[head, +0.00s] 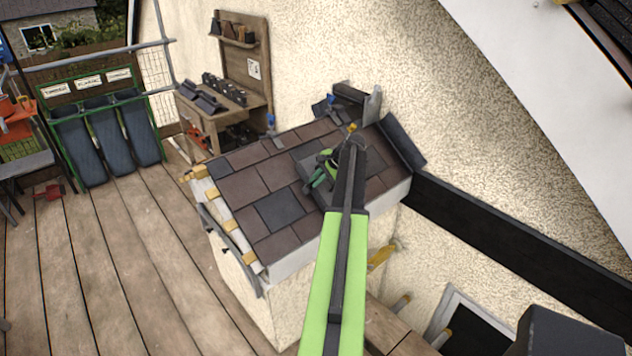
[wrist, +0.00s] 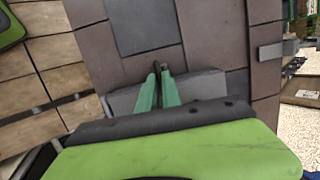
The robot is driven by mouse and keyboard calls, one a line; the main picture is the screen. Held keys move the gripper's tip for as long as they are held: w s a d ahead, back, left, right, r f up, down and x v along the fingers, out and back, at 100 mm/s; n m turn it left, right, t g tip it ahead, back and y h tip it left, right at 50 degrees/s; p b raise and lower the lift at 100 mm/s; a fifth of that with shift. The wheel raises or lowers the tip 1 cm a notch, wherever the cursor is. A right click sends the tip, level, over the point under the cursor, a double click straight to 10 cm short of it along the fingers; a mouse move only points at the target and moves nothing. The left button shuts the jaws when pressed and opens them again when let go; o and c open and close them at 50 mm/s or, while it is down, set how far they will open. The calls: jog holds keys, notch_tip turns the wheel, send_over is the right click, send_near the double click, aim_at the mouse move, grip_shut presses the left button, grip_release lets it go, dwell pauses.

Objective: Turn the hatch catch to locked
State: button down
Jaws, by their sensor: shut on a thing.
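The hatch (head: 307,160) is a grey panel set among the brown and slate tiles of the small roof, partly covered by my arm. Its grey surface also shows on both sides of my fingers in the wrist view (wrist: 205,86). My gripper (head: 321,172) is down at the hatch. In the wrist view its green fingers (wrist: 160,76) are close together, shut on the small catch at their tips. The catch is mostly hidden between the fingers, so I cannot tell which way it is turned.
The tiled roof (head: 243,190) stands against a rough cream wall (head: 330,50). A wooden bench (head: 232,112) with tiles stands behind it. A green rack (head: 107,140) with dark blue sacks is at the left. The plank deck (head: 120,250) has clear room on the left.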

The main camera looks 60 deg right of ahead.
jog(key=c, duration=1.5)
grip_release()
jog(key=shift+c, duration=0.2)
jog(key=shift+r, duration=0.1)
jog(key=p+v, duration=1.4)
jog(key=v, duration=0.3)
